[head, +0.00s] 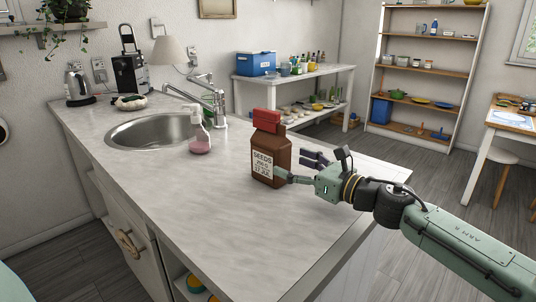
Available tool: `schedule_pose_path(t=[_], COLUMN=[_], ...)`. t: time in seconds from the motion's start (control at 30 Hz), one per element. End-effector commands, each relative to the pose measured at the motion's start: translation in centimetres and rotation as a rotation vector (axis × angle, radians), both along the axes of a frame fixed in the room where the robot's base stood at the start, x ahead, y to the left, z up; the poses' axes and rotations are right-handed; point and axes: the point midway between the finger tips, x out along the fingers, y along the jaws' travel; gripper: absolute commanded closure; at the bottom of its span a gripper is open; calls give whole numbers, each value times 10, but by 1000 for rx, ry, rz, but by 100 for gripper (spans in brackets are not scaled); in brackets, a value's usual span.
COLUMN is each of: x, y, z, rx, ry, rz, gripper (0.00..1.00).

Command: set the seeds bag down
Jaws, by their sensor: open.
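The seeds bag (265,165) is brown with a red folded top and a white label reading SEEDS. It stands upright on the grey marbled countertop (200,220), toward its right side. My gripper (297,168) is just right of the bag, reaching in from the right. Its fingers are apart. The nearer green finger reaches the bag's lower right edge, and the dark finger is behind and to the right. I cannot tell whether a finger touches the bag.
A pink soap bottle (200,137) stands left of the bag, beside the sink (150,131) and faucet (212,98). A kettle (77,86) and coffee machine (129,72) stand at the back left. The front of the countertop is clear.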

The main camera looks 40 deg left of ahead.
Motion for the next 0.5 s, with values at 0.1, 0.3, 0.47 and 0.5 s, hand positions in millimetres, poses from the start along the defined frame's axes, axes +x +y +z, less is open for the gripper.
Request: schedule_pose_path(t=[0.1,0.3,0.47,0.5], x=[1,2,2,3], y=[18,33,58,63], z=[3,4,7,5], rx=[1,1,1,1], ry=[2,2,4,4], rz=[1,1,3,2], gripper=[27,27,27,27])
